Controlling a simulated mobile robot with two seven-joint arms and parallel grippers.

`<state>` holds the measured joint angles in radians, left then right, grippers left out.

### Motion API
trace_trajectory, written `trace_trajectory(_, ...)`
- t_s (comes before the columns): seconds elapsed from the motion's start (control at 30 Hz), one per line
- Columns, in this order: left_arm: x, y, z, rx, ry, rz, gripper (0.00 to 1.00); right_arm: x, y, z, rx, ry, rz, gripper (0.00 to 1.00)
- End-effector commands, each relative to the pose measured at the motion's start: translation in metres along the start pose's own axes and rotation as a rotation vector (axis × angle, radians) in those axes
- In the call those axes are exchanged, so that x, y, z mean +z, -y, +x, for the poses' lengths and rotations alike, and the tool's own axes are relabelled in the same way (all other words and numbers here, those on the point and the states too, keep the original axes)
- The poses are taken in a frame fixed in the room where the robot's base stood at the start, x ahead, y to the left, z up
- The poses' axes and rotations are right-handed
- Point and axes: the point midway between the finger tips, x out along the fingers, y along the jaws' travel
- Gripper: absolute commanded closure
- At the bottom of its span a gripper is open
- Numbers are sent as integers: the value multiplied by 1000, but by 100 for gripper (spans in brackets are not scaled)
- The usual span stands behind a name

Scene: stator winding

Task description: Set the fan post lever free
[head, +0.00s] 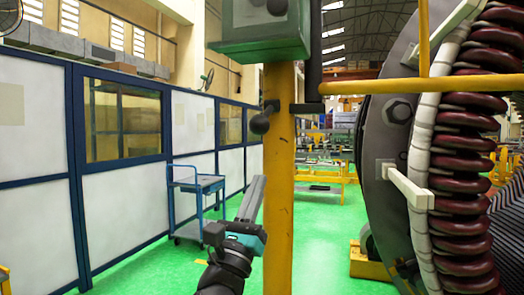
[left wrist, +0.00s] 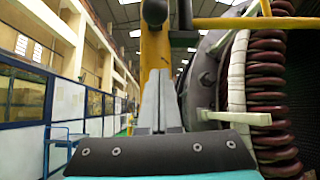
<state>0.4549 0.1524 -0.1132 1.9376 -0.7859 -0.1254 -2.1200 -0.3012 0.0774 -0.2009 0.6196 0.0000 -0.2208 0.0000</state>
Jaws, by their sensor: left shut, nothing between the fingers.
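The yellow fan post (head: 279,190) stands upright in the middle of the head view. A dark lever with a black ball knob (head: 260,124) sticks out on the post's left side, below the green box (head: 262,50). My left gripper (head: 258,181) is below the knob, in front of the post's left edge, pointing up. Its fingers are together and empty, apart from the lever. In the left wrist view the shut fingers (left wrist: 158,75) point up along the post (left wrist: 155,50), with a dark knob (left wrist: 155,10) above them. My right gripper is not in view.
The large stator (head: 400,150) with dark red coils (head: 465,150) stands close on the right. A yellow rail (head: 420,86) runs between post and stator. A blue cart (head: 197,190) stands by the white partition (head: 120,170).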

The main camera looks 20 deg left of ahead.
Motion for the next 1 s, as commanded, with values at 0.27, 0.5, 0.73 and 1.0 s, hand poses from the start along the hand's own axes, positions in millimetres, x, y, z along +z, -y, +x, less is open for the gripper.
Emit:
trace_trajectory(0.27, 2, 0, 34, 0, 2, -3, 100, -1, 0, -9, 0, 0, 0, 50)
trace_trajectory(0.5, 2, 0, 76, 0, 1, -4, 100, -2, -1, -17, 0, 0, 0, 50)
trace_trajectory(0.73, 10, 0, 98, 0, 0, 0, 100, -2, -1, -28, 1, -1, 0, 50)
trace_trajectory(1.0, 33, 0, 88, -1, 0, -1, 100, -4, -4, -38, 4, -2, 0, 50)
